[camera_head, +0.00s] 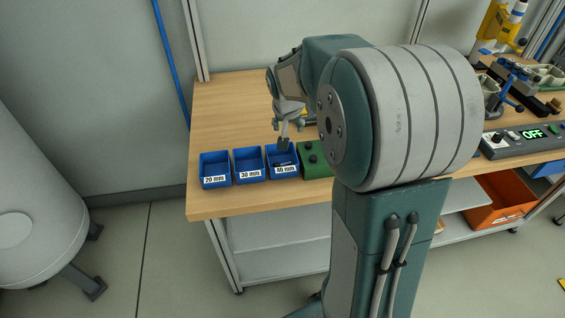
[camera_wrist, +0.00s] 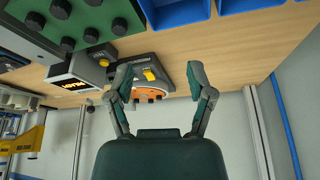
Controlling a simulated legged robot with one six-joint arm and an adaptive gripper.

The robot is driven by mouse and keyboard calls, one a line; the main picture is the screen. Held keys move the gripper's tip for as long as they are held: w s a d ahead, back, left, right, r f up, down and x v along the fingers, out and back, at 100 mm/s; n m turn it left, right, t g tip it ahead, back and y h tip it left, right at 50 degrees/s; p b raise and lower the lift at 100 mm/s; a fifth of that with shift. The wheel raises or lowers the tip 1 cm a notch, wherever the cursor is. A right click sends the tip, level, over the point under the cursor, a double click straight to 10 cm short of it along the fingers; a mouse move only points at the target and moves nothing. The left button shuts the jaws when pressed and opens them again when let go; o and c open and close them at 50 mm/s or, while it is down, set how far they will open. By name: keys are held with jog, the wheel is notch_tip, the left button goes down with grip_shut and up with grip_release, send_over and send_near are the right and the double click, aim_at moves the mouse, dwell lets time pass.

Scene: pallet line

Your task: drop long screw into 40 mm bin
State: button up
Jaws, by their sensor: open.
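The blue 40 mm bin (camera_head: 284,171) stands third in the row at the table's front edge, with its label facing out. My gripper (camera_head: 284,143) reaches down at the bin's back part, with its fingertips over or inside the opening; I cannot tell which. In the wrist view my gripper (camera_wrist: 160,82) is open, fingers apart, with nothing between them. A blue bin beside the green block, likely the 40 mm one (camera_wrist: 178,14), shows at the top edge of that view. I cannot make out a long screw; a dark patch inside the bin is too small to identify.
The 20 mm bin (camera_head: 215,170) and 30 mm bin (camera_head: 249,167) stand left of it. A green block with black knobs (camera_head: 314,158) is close on the right. An orange-and-grey device (camera_wrist: 150,78) lies beyond the fingers. The wooden tabletop (camera_head: 225,110) behind the bins is clear.

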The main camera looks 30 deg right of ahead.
jog(key=v, duration=1)
jog(key=shift+a, duration=0.4)
jog(key=shift+a, duration=0.15)
jog(key=s+a+n+t+y, duration=0.1)
jog(key=s+a+n, duration=0.2)
jog(key=s, duration=0.7)
jog(key=s+a+f+n+y, duration=0.1)
jog(key=s+a+n, duration=0.2)
jog(key=s+a, duration=0.5)
jog(key=s, duration=0.3)
jog(key=shift+s+t, duration=0.25)
jog(key=shift+t, duration=0.15)
